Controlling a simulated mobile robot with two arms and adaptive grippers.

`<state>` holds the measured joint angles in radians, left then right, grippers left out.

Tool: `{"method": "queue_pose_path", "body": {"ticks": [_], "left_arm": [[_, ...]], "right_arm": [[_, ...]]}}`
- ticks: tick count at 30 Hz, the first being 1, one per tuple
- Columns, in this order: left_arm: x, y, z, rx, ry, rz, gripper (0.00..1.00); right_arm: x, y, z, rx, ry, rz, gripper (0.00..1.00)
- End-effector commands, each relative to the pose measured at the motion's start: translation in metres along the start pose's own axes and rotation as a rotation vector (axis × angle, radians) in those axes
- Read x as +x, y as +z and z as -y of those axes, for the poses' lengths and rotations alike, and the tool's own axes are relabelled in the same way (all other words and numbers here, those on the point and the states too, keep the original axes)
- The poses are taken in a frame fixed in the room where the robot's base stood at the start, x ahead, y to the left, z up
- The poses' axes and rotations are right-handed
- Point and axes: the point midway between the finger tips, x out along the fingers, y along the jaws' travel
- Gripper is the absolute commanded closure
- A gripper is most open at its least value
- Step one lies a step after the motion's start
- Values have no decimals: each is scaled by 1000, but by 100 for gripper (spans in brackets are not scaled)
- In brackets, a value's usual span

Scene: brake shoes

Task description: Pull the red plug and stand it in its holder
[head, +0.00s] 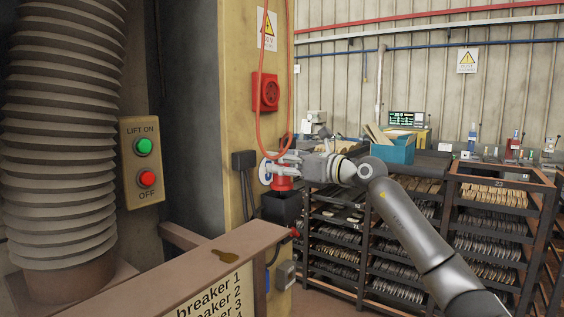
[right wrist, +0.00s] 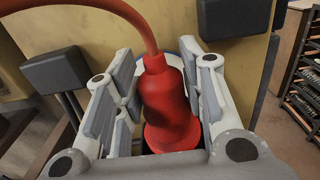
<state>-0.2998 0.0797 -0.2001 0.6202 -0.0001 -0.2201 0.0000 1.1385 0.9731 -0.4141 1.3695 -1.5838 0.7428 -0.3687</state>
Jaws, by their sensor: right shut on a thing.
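The red plug (right wrist: 170,105) stands roughly upright between the fingers of my right gripper (right wrist: 160,100), which is shut on it. In the head view the right gripper (head: 284,166) is at the yellow post, and the plug's red lower part (head: 282,183) shows just below the fingers. Directly beneath is a black box-like holder (head: 283,209). The plug's bottom end is at the holder's top; how far it sits inside is hidden. A red cable (head: 259,120) loops from the plug's top. The red wall socket (head: 266,92) above has no plug in it. My left gripper is out of view.
A small black box (head: 244,160) is fixed on the yellow post (head: 233,60) left of the gripper. A breaker panel (head: 200,270) with a brown top stands in front. Racks of brake shoes (head: 400,240) stand at the right. A lift switch box (head: 143,162) is at left.

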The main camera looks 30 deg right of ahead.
Motion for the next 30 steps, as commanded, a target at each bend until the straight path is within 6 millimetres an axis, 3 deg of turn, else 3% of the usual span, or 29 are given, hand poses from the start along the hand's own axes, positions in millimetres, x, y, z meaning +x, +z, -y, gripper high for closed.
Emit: {"method": "queue_pose_path", "body": {"ticks": [30], "left_arm": [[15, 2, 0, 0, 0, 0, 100]], "right_arm": [[0, -21, 0, 0, 0, 1, 100]]}}
